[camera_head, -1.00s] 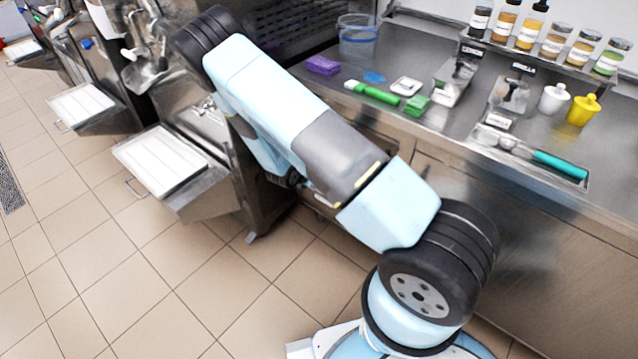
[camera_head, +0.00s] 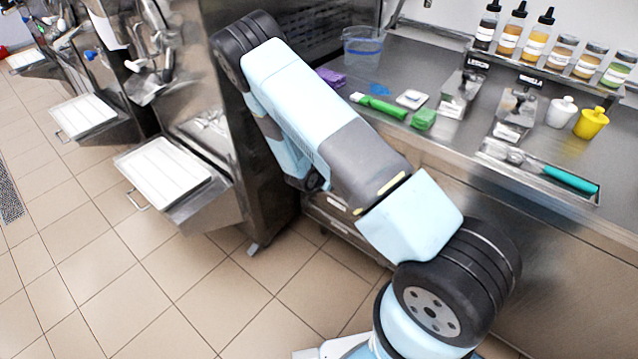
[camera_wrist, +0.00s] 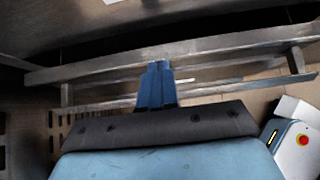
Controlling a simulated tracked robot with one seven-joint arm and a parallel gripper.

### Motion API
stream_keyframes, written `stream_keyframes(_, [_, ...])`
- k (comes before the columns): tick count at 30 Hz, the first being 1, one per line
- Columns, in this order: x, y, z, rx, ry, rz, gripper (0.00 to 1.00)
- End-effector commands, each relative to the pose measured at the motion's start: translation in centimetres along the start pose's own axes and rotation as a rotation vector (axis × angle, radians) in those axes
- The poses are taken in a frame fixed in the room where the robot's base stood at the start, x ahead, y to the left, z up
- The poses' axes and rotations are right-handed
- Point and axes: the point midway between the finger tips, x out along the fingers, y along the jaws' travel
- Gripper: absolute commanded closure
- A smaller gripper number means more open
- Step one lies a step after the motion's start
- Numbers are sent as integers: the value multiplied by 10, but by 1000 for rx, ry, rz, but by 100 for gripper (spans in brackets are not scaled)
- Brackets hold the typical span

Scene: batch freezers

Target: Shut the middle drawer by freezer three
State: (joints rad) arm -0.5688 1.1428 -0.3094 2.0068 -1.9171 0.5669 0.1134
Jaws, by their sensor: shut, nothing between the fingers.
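In the wrist view a metal drawer front (camera_wrist: 225,45) crosses the picture, with a bar handle (camera_wrist: 205,91) along its near side. A dark gap behind the front shows the drawer stands somewhat out; I cannot tell which level it is. My gripper (camera_wrist: 157,66) is shut and empty, its blue fingertips at the drawer front, overlapping the handle; contact is unclear. In the head view, drawer fronts (camera_head: 335,221) under the counter show beside the nearest freezer (camera_head: 225,110), partly hidden by my arm. My gripper is hidden there. No freezer number is readable.
The nearest freezer carries a projecting white tray (camera_head: 165,172); another white tray (camera_head: 83,116) stands farther left. The steel counter (camera_head: 455,140) holds bottles, a clear tub (camera_head: 362,47), a green brush (camera_head: 380,105) and a teal-handled tool (camera_head: 570,179). The tiled floor on the left is clear.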

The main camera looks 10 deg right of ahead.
Motion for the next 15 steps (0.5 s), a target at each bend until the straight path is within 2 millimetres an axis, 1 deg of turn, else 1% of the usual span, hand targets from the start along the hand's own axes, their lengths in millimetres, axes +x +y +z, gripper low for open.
stream_keyframes(4, [-6,2,-6,1,0,0,100])
stream_keyframes(8, [-18,3,-18,2,2,-1,100])
stream_keyframes(10, [-27,4,-24,3,1,-3,100])
stream_keyframes(15, [-63,4,-22,5,1,-3,100])
